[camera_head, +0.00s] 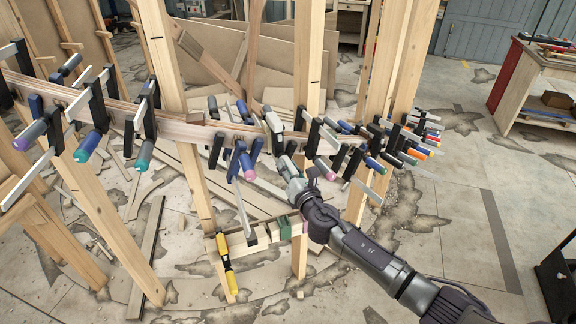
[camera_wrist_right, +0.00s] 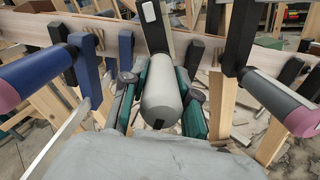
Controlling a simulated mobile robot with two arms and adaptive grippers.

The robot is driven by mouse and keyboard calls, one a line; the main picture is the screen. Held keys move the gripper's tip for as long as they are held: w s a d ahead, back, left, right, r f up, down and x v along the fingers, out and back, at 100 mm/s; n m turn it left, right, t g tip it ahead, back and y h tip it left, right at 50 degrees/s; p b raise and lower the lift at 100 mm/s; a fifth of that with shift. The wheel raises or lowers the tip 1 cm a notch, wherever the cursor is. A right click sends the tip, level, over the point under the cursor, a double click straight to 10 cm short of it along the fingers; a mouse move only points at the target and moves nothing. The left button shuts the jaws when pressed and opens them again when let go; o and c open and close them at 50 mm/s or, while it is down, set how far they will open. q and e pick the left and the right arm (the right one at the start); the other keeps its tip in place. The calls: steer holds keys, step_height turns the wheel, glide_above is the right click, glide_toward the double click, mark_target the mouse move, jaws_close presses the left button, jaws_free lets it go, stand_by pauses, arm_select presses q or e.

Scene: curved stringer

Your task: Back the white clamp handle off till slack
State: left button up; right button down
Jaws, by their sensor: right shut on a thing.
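The white clamp handle (camera_wrist_right: 161,98) is a pale grey-white cylinder with a rounded end, pointing toward the camera in the right wrist view. My right gripper (camera_wrist_right: 158,84) has its two green-padded fingers on either side of the handle and is shut on it. In the head view, my right gripper (camera_head: 287,166) reaches up from the lower right to the clamp on the curved stringer (camera_head: 190,131). My left gripper is not in view.
Neighbouring clamps crowd close: a blue handle (camera_wrist_right: 38,72) on the left and a grey, pink-ended handle (camera_wrist_right: 280,102) on the right. Wooden posts (camera_head: 308,70) stand along the stringer. The floor at lower right is mostly clear.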

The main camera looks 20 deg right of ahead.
steer(key=shift+d+n+p, duration=0.1)
steer(key=shift+n+p, duration=0.35)
steer(key=shift+n, duration=1.25)
steer(key=c, duration=0.9)
jaws_free()
steer(key=shift+o, duration=0.2)
steer(key=s+d, duration=0.1)
steer(key=s, duration=1.1)
steer(key=shift+s+f, duration=0.1)
